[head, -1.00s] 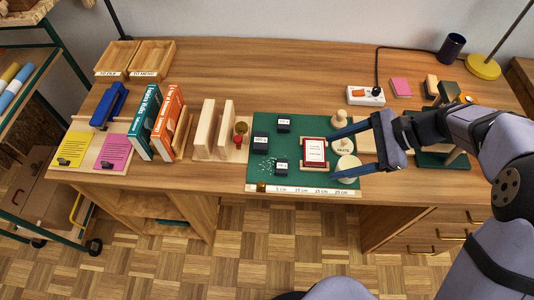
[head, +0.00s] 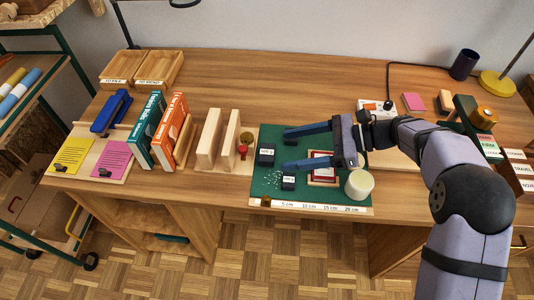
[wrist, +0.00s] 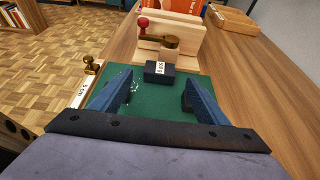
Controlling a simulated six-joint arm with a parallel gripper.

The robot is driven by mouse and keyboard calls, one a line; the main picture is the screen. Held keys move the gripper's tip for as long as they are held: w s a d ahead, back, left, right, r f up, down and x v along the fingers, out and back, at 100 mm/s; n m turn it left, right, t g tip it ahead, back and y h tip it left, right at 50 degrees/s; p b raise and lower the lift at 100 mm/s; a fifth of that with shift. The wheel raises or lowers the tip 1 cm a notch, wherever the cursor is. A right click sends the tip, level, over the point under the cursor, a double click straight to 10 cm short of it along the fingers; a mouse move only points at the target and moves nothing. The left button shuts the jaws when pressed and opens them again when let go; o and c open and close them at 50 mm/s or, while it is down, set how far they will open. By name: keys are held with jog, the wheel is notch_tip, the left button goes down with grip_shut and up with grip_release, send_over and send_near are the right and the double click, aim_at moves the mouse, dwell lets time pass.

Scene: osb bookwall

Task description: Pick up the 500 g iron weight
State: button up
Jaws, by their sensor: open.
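The black block (head: 265,155) with a white label stands near the left edge of the green mat (head: 266,184). It looks like the largest of the blocks, and its small label seems to read 500 g. In the wrist view the block (wrist: 158,74) is upright ahead, centred between my fingers. My gripper (head: 286,150) is open and empty over the mat, to the right of the block; its fingers (wrist: 158,86) point towards it without touching. Another labelled black block (head: 288,183) stands near the front finger, and a third (head: 291,139) is partly hidden by the rear finger.
A wooden holder (head: 211,140) with a red-topped piece (head: 243,152) stands just beyond the block. A ruler (head: 310,206) lies along the mat's front edge. A red-framed card (head: 322,180) and pale cylinder (head: 359,184) are beneath or beside my arm.

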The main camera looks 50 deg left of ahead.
aim_at(272, 152)
jog(key=x, duration=0.5)
jog(key=shift+s+a+f, duration=0.15)
jog(key=shift+s+a, duration=0.05)
jog(key=shift+s, duration=0.05)
jog(key=c, duration=1.6)
